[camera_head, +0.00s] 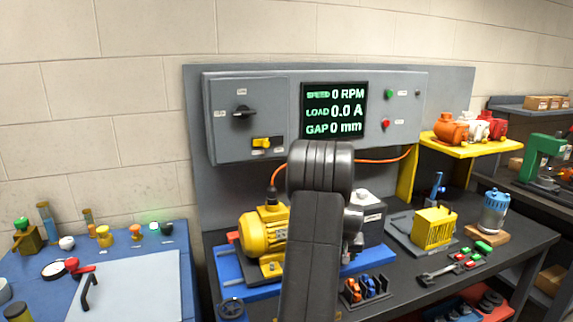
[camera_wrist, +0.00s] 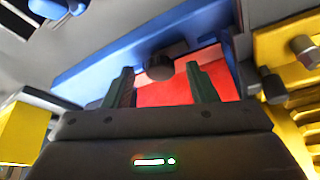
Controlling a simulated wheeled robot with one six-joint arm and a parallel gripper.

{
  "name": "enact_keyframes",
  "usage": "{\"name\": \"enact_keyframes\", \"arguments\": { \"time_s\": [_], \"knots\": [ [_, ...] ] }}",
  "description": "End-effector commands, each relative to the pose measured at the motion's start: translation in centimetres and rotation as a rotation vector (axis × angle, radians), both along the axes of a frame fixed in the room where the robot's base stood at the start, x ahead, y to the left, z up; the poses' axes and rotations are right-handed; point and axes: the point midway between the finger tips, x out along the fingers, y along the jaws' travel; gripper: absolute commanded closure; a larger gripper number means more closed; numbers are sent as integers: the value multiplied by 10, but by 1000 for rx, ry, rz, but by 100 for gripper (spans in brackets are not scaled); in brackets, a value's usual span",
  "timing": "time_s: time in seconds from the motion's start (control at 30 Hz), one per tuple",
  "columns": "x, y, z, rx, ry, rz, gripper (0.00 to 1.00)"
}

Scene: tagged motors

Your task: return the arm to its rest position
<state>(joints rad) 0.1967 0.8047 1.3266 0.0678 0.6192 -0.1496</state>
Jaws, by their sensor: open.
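My arm rises in the middle of the head view, in front of the bench, and hides part of the yellow motor and what lies behind it. My gripper (camera_wrist: 162,88) shows in the wrist view with its two dark green fingers apart and nothing between them. Beyond the fingers are a red surface (camera_wrist: 172,80) and a blue rail (camera_wrist: 135,50) with a dark round knob. The yellow motor (camera_head: 262,234) sits on a blue base (camera_head: 240,288) in the head view. The gripper's fingers cannot be made out in the head view.
A grey panel with a display (camera_head: 334,110) reading zero stands behind the bench. A yellow shelf (camera_head: 458,147) holds several motors. On the bench right are a yellow finned block (camera_head: 433,228), a blue motor (camera_head: 495,212) and tools. A blue table (camera_head: 190,262) with small parts stands left.

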Motion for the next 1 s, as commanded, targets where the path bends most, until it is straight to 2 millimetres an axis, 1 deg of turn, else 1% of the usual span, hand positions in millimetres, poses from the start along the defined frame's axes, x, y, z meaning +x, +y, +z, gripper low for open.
{"name": "enact_keyframes", "arguments": {
  "time_s": [0.6,0.8,1.0],
  "knots": [
    [0,4,-1,0,2,-278,48],
    [0,4,-1,0,2,-328,48],
    [0,4,0,1,2,-343,48]
  ]
}}
